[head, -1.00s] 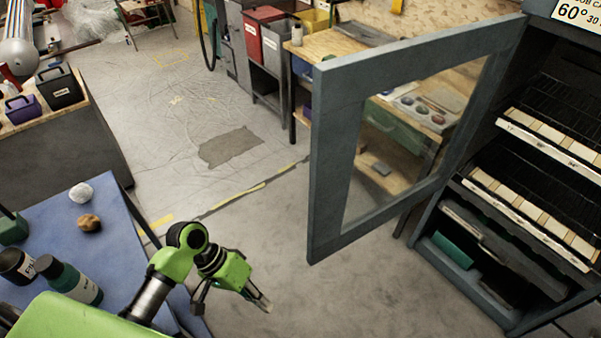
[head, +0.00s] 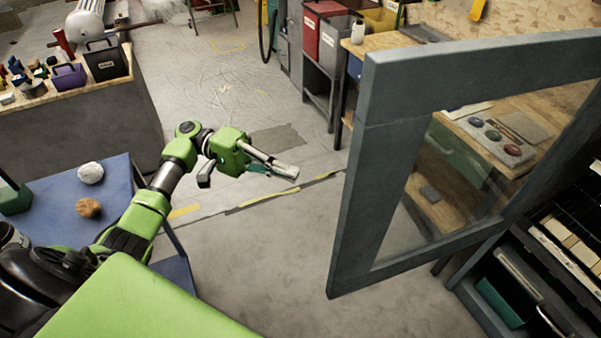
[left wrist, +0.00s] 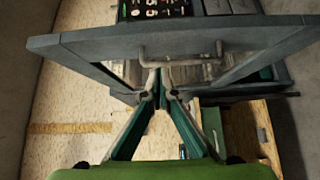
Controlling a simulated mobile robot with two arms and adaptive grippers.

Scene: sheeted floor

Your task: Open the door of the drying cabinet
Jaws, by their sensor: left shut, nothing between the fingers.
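The drying cabinet (head: 522,268) stands at the right edge of the head view, with racks inside. Its grey framed glass door (head: 395,95) stands wide open, swung out toward the middle of the floor. The door also crosses the upper part of the left wrist view (left wrist: 85,45), with a bar handle (left wrist: 182,50) on its face. My left gripper (head: 292,172) is shut and empty, left of the door's free edge and visibly apart from it in the head view. In the wrist view its fingertips (left wrist: 162,92) point toward the door. My right gripper is out of view.
A blue table (head: 105,205) with a white lump (head: 90,173) and a brown lump (head: 89,208) is at left. A workbench (head: 375,47) with bins stands behind the door. The floor (head: 260,270) between table and door is clear.

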